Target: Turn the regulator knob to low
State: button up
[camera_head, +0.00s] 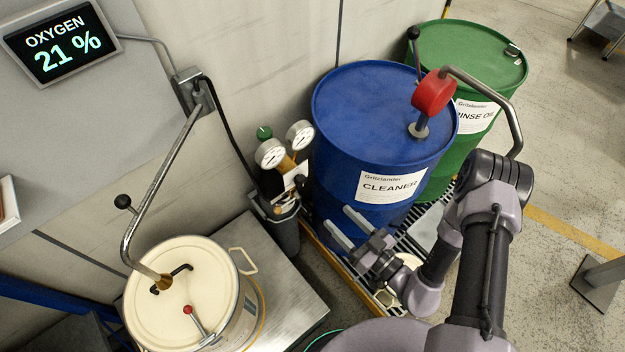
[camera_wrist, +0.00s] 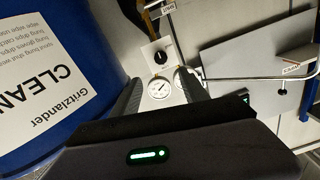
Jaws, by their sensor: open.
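The regulator is a brass body with two round white gauges (camera_head: 270,153) by the wall, left of the blue drum. A green knob (camera_head: 264,132) tops it. In the wrist view a black knob (camera_wrist: 160,57) with a pointer mark sits on a white plate, just past the gauges (camera_wrist: 159,88). In the head view the white plate (camera_head: 292,180) shows below the gauges, and its knob is hard to make out. My gripper (camera_head: 342,225) is open and empty, to the lower right of the regulator. In the wrist view its fingers (camera_wrist: 160,84) point toward the gauges and knob, apart from them.
The blue CLEANER drum (camera_head: 375,115) stands right beside the regulator, with a red pump (camera_head: 433,92) on top. A green drum (camera_head: 466,55) stands behind it. A white-lidded drum (camera_head: 180,300) with a bent pipe is at lower left.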

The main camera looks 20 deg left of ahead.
aim_at(303, 183)
jog(key=b+x, duration=0.1)
jog(key=x, duration=1.3)
jog(key=shift+a+b, duration=0.1)
jog(key=shift+b, duration=0.3)
grip_shut()
